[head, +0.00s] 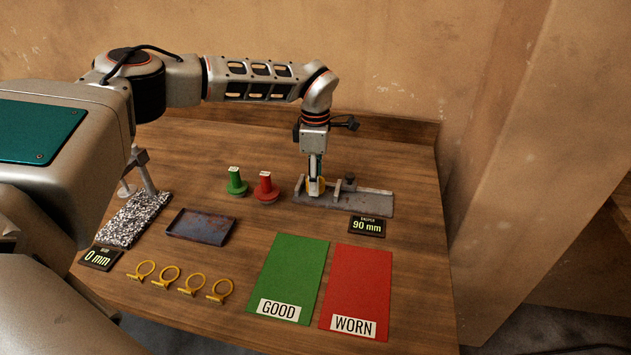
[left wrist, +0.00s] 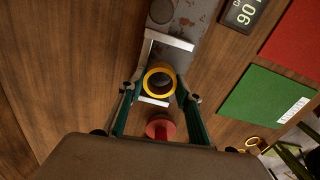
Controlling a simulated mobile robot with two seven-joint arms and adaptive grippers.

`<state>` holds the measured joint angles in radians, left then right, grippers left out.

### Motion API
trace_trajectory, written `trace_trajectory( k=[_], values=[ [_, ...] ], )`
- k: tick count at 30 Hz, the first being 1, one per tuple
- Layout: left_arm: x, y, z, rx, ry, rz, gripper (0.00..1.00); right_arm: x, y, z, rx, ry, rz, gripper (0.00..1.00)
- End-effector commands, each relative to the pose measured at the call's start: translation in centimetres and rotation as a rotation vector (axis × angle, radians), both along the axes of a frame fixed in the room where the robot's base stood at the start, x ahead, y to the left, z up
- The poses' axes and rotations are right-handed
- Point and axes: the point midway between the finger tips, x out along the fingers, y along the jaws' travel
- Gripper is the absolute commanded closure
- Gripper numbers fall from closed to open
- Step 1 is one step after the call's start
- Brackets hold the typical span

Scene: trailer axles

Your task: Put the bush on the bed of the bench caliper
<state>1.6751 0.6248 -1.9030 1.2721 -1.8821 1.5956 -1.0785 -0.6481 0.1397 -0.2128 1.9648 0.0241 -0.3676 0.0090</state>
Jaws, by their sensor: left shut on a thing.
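The bush (left wrist: 159,91) is dark inside with a yellow ring around it. My left gripper (head: 316,190) is shut on it, with one finger on each side in the left wrist view. A bit of the yellow ring (head: 322,185) shows beside the fingers in the head view. The bench caliper (head: 375,203) is a long grey bar at the back right, with upright jaws. The gripper holds the bush at the left part of its bed, between the pale jaws (left wrist: 170,40) in the wrist view. I cannot tell whether the bush touches the bed. My right gripper is not in view.
The caliper display (head: 367,226) reads 90 mm. Green (head: 236,182) and red (head: 265,187) stamp-like pieces stand left of the caliper. A dark tray (head: 201,227), granite stand (head: 135,218), several yellow rings (head: 168,274), and green GOOD (head: 291,270) and red WORN (head: 357,285) mats lie nearer.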

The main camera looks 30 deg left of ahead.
Motion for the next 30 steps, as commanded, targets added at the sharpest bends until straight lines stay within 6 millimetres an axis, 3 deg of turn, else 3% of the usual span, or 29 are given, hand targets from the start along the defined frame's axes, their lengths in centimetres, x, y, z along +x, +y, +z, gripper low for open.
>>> trace_trajectory(
  k=[13,14,15,26,30],
  values=[
    [0.0,0.0,-1.1,-0.001,0.0,0.0,0.9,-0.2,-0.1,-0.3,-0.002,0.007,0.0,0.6],
    [0.0,0.0,-1.0,-0.001,-0.001,0.0,0.58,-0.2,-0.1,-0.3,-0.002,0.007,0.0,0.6],
    [0.0,0.0,-1.0,-0.001,-0.001,0.0,0.49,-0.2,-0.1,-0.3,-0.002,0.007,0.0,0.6],
    [0.0,0.0,-0.9,-0.001,-0.001,0.0,0.49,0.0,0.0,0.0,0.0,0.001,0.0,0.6],
    [0.1,0.0,0.3,-0.001,-0.004,0.0,0.49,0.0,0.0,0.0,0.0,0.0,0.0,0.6]
  ],
)
